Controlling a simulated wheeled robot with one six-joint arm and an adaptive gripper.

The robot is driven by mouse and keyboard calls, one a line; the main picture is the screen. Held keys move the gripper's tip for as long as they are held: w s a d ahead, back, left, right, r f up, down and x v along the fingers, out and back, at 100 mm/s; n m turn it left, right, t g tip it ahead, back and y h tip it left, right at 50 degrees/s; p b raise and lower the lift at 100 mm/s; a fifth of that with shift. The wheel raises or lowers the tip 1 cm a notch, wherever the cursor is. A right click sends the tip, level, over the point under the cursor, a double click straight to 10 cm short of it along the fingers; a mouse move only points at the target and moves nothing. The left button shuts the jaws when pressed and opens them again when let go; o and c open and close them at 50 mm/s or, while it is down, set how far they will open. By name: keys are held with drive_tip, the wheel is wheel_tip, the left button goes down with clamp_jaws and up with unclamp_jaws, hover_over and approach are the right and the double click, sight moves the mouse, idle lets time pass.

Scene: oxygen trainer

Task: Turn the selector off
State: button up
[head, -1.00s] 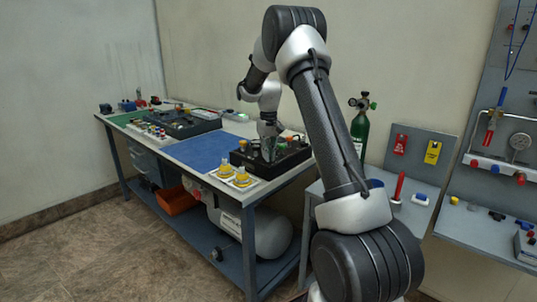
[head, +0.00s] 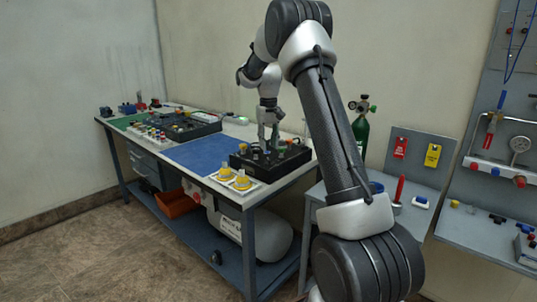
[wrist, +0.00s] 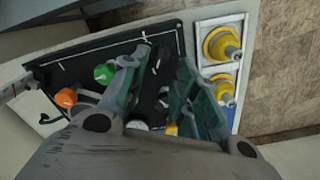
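A black trainer panel (head: 250,164) lies on the right end of the workbench, with several knobs on it. In the wrist view the panel (wrist: 57,72) carries a green knob (wrist: 104,73), an orange knob (wrist: 66,98) and parts of white and yellow pieces low down between my fingers. I cannot tell for sure which piece is the selector; the fingers hide part of the panel. My gripper (head: 268,143) is above the panel, pointing down. In the wrist view my gripper (wrist: 165,60) has its fingers spread, with nothing seen held between them.
Two yellow fittings on white plates (head: 233,179) stand beside the panel at the bench's front edge. A blue mat (head: 203,152) lies left of the panel. A green cylinder (head: 361,128) stands behind, and a side table (head: 415,212) stands to the right.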

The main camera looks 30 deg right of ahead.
sight(268, 159)
wheel_tip(268, 159, up, 6)
idle(0.6)
drive_tip(key=s+f, duration=0.4)
drive_tip(key=s+a+r+t, duration=0.1)
drive_tip(key=s+a+r, duration=0.1)
drive_tip(key=s, duration=1)
drive_tip(key=s+a+r+n+t, duration=0.1)
drive_tip(key=s+a+r+t, duration=0.1)
drive_tip(key=s, duration=1)
drive_tip(key=s+a+r+t, duration=0.1)
drive_tip(key=s+a+r, duration=0.3)
drive_tip(key=s, duration=0.8)
drive_tip(key=shift+s+a+r+n, duration=0.25)
drive_tip(key=shift+a+n, duration=0.15)
drive_tip(key=shift+a, duration=0.5)
